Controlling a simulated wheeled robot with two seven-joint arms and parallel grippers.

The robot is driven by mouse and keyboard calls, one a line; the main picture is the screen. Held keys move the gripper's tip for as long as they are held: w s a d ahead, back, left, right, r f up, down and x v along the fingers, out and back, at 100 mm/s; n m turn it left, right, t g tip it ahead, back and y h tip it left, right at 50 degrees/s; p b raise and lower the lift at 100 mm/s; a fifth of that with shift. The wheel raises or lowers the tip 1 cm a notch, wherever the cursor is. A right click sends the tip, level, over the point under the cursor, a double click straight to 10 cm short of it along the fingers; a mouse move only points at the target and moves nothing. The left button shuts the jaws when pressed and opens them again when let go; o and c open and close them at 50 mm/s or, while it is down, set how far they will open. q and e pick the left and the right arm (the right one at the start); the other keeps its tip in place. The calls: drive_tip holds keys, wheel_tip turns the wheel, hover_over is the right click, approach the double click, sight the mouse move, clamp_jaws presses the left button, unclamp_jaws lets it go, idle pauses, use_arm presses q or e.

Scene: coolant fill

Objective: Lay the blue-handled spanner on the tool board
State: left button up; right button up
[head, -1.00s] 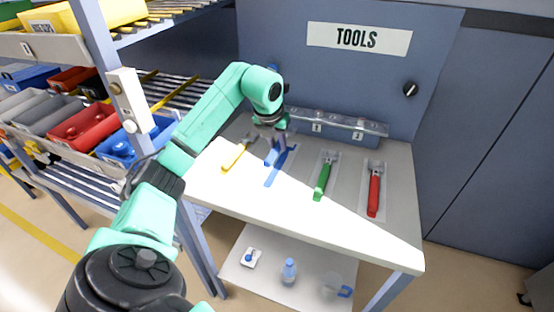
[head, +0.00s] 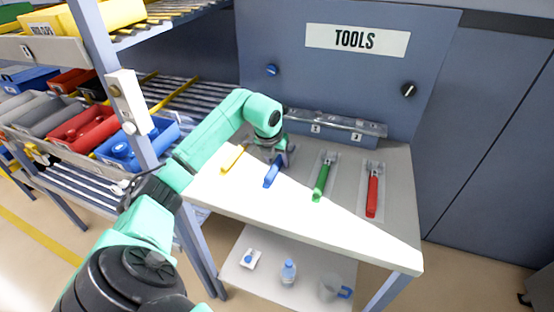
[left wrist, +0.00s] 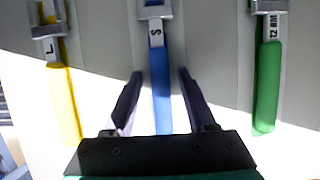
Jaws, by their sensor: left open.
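The blue-handled spanner (head: 272,174) lies on the bench top between the yellow and green spanners. In the left wrist view the spanner (left wrist: 161,88) points straight away from me, with an S on its metal neck. My left gripper (head: 279,160) is over it in the head view. In the left wrist view the open gripper (left wrist: 160,80) has one finger on each side of the blue handle, with gaps between. The spanner's head is partly hidden by the gripper in the head view. A grey backing (left wrist: 212,60) shows around the spanners. My right gripper is not in view.
A yellow spanner (head: 233,158) lies to the left; a green one (head: 321,181) and a red one (head: 372,196) lie to the right. A clear-lidded rack (head: 335,130) stands behind. The bench front (head: 300,220) is clear. A bin shelf (head: 150,90) stands left.

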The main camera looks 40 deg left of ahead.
use_arm(q)
drive_tip(key=shift+r, duration=0.3)
drive_tip(key=v, duration=1.1)
drive_tip(key=shift+r, duration=0.4)
drive_tip(key=shift+s+d, duration=0.1)
